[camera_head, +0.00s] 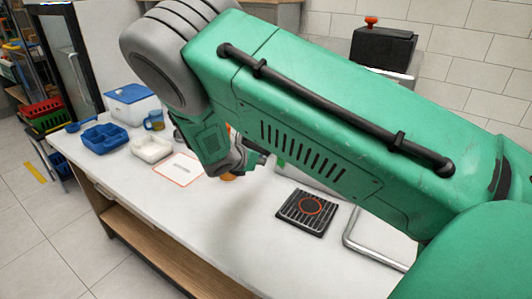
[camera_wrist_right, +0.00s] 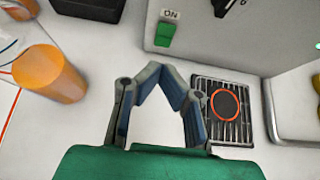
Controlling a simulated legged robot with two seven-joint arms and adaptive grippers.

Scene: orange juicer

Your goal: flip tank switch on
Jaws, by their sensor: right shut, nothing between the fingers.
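The green switch (camera_wrist_right: 165,34) sits on the grey panel (camera_wrist_right: 220,45) in the right wrist view, beside a small ON label (camera_wrist_right: 170,14). Another black control (camera_wrist_right: 222,6) is cut off by the top edge. My right gripper (camera_wrist_right: 162,70) is shut and empty, its fingertips meeting just below the switch in that view. I cannot tell whether they touch the panel. In the head view my green right arm crosses the picture and hides most of the machine; the right gripper (camera_head: 257,158) shows only in part. My left gripper is in neither view.
A black grille with a red ring (camera_head: 308,212) lies on the white table (camera_head: 235,240). A glass of orange juice (camera_wrist_right: 50,73) stands left of the gripper. Blue tray (camera_head: 103,137), white tray (camera_head: 151,150) and lidded box (camera_head: 132,104) stand at the table's left. The front is clear.

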